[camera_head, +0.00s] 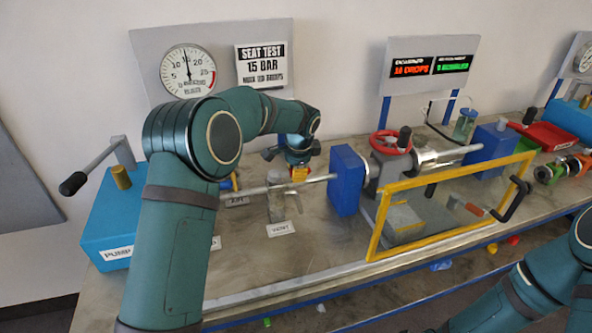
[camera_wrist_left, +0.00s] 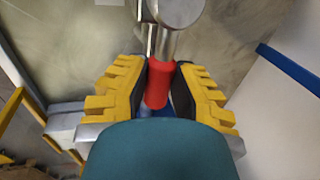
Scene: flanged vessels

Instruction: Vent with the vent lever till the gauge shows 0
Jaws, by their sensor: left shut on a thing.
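In the left wrist view, my left gripper (camera_wrist_left: 160,88) is shut on a red grip (camera_wrist_left: 157,84), taken to be the vent lever's handle, with a metal fitting (camera_wrist_left: 172,14) beyond it. In the head view my left gripper (camera_head: 299,173) is above the pipe, near the VENT label (camera_head: 281,229); the red grip is hidden there by the fingers. The round gauge (camera_head: 188,71) is on the back panel. Its needle points nearly straight up, around 15. My right arm shows at the lower right, but its gripper is not in view.
A blue pump (camera_head: 107,215) with a long black-gripped handle stands at the left. A blue block (camera_head: 344,180), a red handwheel (camera_head: 391,142) and a yellow-framed clear guard (camera_head: 374,228) lie to the right of my left gripper. The bench front below the VENT label is clear.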

